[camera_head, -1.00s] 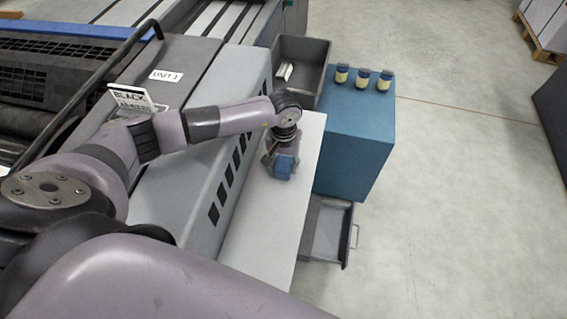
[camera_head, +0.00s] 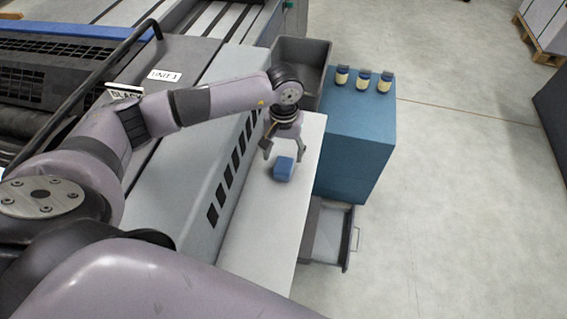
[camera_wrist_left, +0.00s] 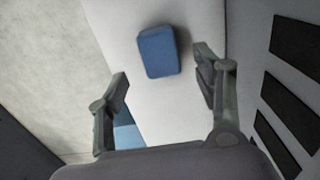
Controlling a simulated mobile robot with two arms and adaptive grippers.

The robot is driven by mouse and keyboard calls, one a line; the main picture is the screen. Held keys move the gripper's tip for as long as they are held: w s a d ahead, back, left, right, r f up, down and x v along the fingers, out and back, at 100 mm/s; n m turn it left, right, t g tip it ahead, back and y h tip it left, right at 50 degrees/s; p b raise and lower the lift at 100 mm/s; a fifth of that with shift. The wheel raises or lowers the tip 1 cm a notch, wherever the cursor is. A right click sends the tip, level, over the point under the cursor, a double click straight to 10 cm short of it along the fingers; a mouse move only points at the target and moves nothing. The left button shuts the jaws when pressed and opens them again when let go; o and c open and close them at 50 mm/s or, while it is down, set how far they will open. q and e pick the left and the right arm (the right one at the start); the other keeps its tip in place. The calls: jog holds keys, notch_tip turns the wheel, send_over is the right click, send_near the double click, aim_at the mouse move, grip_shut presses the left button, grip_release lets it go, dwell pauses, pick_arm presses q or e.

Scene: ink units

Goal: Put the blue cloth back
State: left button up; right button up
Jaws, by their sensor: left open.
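The blue cloth (camera_head: 284,168) is a small folded block lying on the light grey shelf (camera_head: 262,225) beside the machine. It also shows in the left wrist view (camera_wrist_left: 158,52), ahead of the fingertips. My left gripper (camera_head: 283,158) is open above the shelf, its fingers spread to either side of the cloth in the head view. In the left wrist view my left gripper (camera_wrist_left: 165,85) has nothing between its fingers, and the cloth lies apart from them. My right gripper is not in view.
A blue cabinet (camera_head: 355,155) with several small jars (camera_head: 362,79) on top stands right of the shelf. An open drawer (camera_head: 330,235) sticks out below. A grey bin (camera_head: 303,55) stands behind. The slotted machine cover (camera_head: 215,150) borders the shelf on the left.

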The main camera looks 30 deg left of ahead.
aim_at(284, 165)
pick_arm(q)
notch_tip(284, 165, up, 6)
jog(key=shift+f+b, duration=0.1)
jog(key=shift+b, duration=0.45)
